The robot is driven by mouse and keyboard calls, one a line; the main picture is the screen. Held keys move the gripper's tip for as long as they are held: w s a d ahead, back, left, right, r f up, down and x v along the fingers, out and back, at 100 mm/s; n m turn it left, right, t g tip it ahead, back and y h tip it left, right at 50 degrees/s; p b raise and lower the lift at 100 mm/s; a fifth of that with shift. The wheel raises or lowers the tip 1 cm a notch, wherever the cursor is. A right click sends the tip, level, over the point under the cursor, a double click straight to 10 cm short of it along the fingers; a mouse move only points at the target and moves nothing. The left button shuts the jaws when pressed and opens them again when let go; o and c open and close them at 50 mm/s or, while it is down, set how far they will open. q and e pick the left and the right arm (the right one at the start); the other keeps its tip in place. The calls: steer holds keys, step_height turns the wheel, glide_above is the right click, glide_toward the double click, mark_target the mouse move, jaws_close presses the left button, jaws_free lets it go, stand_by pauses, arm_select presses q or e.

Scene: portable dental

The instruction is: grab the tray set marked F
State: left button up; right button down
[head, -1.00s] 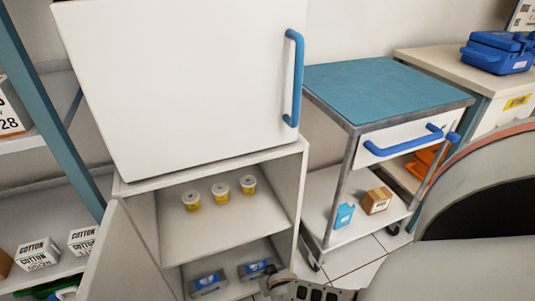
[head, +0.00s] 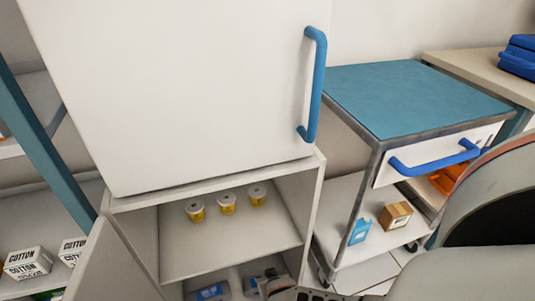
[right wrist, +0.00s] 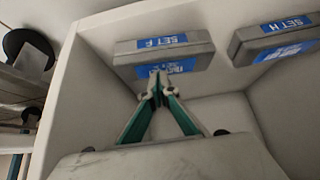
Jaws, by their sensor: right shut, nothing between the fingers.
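In the right wrist view, a grey tray set box with a blue label reading SET F (right wrist: 163,50) lies directly ahead of my right gripper (right wrist: 158,80). The green-sided fingers are shut with nothing between them, and the tips are close to the box's lower edge; I cannot tell if they touch. A similar box labelled SET H (right wrist: 278,38) is to its right. In the head view, two blue-labelled boxes sit in the cabinet's lower compartment, one at the left (head: 211,292), the other partly hidden by my right gripper. Their letters are unreadable there. My left gripper is not in view.
The white cabinet (head: 312,190) has several side walls close around my right gripper. Yellow-and-white cups (head: 228,205) stand on the shelf above. An open door (head: 120,262) is at the left. A teal-topped cart (head: 415,95) and a grey chair (head: 490,210) are at the right.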

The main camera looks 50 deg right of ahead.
steer(key=shift+f, duration=0.2)
steer(key=shift+s+f+b, duration=0.1)
steer(key=shift+f+b, duration=0.2)
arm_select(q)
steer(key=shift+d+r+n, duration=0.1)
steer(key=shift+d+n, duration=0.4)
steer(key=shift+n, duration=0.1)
